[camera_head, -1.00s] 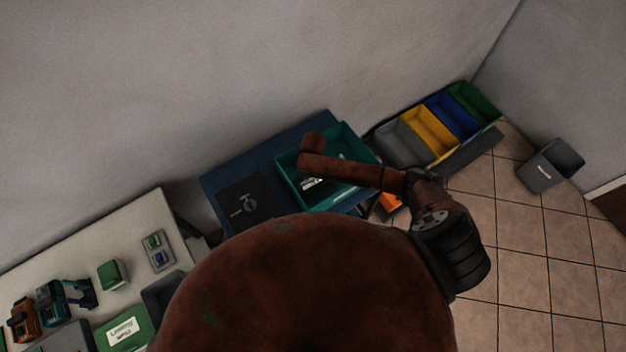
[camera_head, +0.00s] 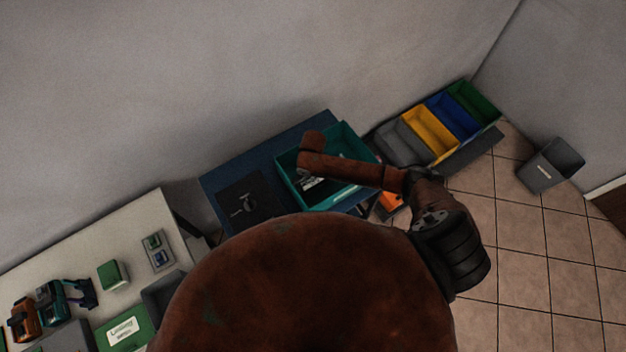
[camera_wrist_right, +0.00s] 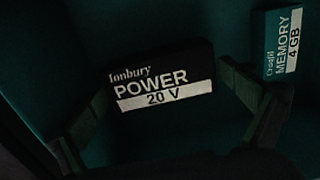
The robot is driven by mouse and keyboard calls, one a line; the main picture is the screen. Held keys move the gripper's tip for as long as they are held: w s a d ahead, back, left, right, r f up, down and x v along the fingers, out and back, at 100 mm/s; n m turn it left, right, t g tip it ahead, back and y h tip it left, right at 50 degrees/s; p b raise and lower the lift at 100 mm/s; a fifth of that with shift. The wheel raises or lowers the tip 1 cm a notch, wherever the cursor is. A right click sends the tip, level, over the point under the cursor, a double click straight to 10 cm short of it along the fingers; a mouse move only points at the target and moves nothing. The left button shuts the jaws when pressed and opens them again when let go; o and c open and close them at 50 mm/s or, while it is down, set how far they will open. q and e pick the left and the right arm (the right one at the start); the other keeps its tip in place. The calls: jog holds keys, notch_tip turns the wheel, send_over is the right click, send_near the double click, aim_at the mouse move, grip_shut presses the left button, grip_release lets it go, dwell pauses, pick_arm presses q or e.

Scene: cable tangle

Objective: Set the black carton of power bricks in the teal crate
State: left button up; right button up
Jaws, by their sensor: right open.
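The black carton (camera_wrist_right: 158,78), printed "POWER 20 V", lies in the right wrist view with dark teal surfaces around it. My right gripper (camera_wrist_right: 165,92) is open, with one finger on each side of the carton. I cannot tell whether the fingers touch it. The teal crate (camera_head: 289,180) stands on the blue table in the head view, with my right arm across it. My right fingertips are hidden by the arm there. My left gripper is not in view.
A teal "MEMORY 4 GB" box (camera_wrist_right: 281,45) sits right of the carton, close to a finger. A black square item (camera_head: 262,190) lies left of the crate. Coloured bins (camera_head: 430,132) stand to the right. A pale table (camera_head: 130,225) holds several items at lower left.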

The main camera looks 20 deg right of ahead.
aim_at(313, 179)
notch_tip(313, 179, up, 11)
dwell(0.3)
dwell(0.5)
